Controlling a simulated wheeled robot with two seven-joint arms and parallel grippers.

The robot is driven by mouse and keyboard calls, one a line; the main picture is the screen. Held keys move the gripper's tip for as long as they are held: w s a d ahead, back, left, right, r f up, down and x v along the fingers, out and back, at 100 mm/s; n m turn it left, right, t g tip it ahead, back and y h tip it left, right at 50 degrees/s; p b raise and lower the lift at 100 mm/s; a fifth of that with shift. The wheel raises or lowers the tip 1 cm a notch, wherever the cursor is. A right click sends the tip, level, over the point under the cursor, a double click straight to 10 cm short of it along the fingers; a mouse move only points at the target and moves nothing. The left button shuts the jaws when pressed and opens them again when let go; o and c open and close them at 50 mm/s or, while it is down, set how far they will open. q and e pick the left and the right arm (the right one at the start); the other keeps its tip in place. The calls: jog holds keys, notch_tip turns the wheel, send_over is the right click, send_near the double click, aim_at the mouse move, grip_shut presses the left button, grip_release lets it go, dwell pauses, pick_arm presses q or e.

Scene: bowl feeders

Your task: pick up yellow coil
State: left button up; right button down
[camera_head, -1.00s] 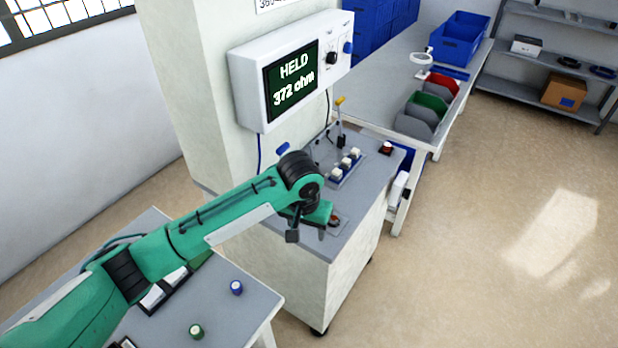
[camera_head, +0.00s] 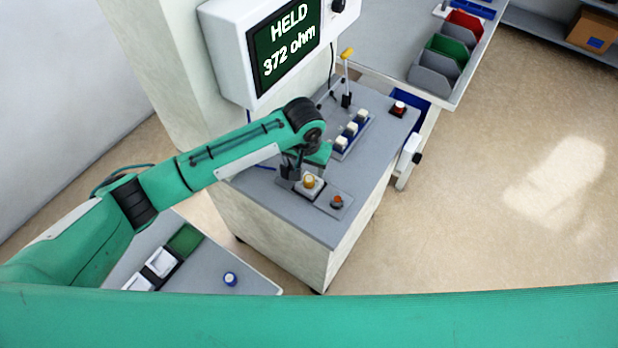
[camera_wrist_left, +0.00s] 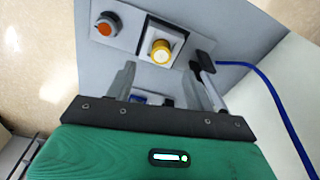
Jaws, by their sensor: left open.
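The yellow coil (camera_head: 308,181) sits upright on a pale square holder on the grey top of the cabinet. It also shows in the left wrist view (camera_wrist_left: 161,50), just beyond my fingertips. My left gripper (camera_head: 291,172) is just left of the coil and close to it in the head view. In the left wrist view my left gripper (camera_wrist_left: 161,72) has its fingers spread, with nothing seen held between them. My right gripper is out of view.
An orange-red button (camera_head: 337,201) sits right of the coil. White-topped switches (camera_head: 347,138) and a yellow-tipped lever (camera_head: 347,54) stand farther back. The screen (camera_head: 288,42) reads HELD 372 ohm. A blue coil (camera_head: 230,279) stands on the nearer table. A blue cable (camera_wrist_left: 262,80) runs beside the gripper.

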aim_at(309, 179)
pick_arm(q)
jog(key=shift+w+f, duration=0.15)
jog(key=shift+f, duration=0.5)
jog(key=shift+f+p, duration=0.3)
jog(key=shift+f, duration=0.05)
jog(key=f, duration=0.1)
jog(key=f+p, duration=0.1)
jog(key=f, duration=0.1)
jog(key=shift+w+f, duration=0.2)
jog(key=shift+f, duration=0.1)
jog(key=shift+d+f, duration=0.1)
jog(key=shift+f, duration=0.25)
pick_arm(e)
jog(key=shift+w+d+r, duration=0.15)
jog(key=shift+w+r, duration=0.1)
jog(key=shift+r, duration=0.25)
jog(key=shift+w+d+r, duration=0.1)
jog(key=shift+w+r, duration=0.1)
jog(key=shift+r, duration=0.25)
pick_arm(q)
jog(key=shift+c, duration=0.2)
jog(key=c, duration=1)
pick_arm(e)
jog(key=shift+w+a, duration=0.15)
